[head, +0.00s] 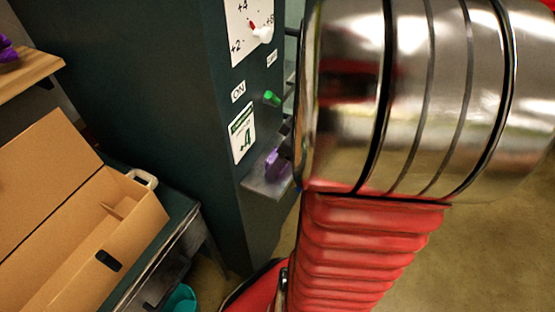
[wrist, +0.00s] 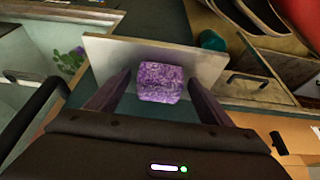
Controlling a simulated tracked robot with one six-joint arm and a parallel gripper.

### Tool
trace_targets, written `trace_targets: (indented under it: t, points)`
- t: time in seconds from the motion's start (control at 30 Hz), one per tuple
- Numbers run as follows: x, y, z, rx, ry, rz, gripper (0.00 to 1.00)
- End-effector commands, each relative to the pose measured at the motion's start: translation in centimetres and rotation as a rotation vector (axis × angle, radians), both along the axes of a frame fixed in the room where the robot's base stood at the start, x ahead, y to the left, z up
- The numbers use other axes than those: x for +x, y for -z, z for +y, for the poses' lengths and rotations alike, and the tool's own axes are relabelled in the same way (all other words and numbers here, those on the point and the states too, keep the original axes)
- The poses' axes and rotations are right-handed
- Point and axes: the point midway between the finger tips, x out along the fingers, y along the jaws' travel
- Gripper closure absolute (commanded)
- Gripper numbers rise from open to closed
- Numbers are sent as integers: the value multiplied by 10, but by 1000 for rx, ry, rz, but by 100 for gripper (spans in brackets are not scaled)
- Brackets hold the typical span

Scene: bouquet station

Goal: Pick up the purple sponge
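The purple sponge (wrist: 160,82) is a speckled block on a small grey shelf (wrist: 208,64) in the wrist view. My gripper (wrist: 160,78) is open, with one dark finger on each side of the sponge. A narrow gap shows between each finger and the sponge, so neither finger visibly touches it. In the head view, the sponge (head: 279,164) is a small purple shape on the shelf (head: 262,187) that juts from the dark green cabinet. My red and chrome arm hides most of the gripper there.
The dark green cabinet (head: 165,90) has a dial (head: 259,33) and a green button (head: 271,98) above the shelf. An open cardboard box (head: 130,232) stands on a bench at left. A teal container (head: 181,299) is low down beside it.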

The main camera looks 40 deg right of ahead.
Motion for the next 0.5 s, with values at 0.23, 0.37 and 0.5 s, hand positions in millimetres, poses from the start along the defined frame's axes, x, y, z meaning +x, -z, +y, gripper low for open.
trace_targets:
  t: [0.23,0.37,0.5]
  points:
    - [0,0,0,0,0,0,44]
    - [0,0,0,0,0,0,53]
    - [0,0,0,0,0,0,63]
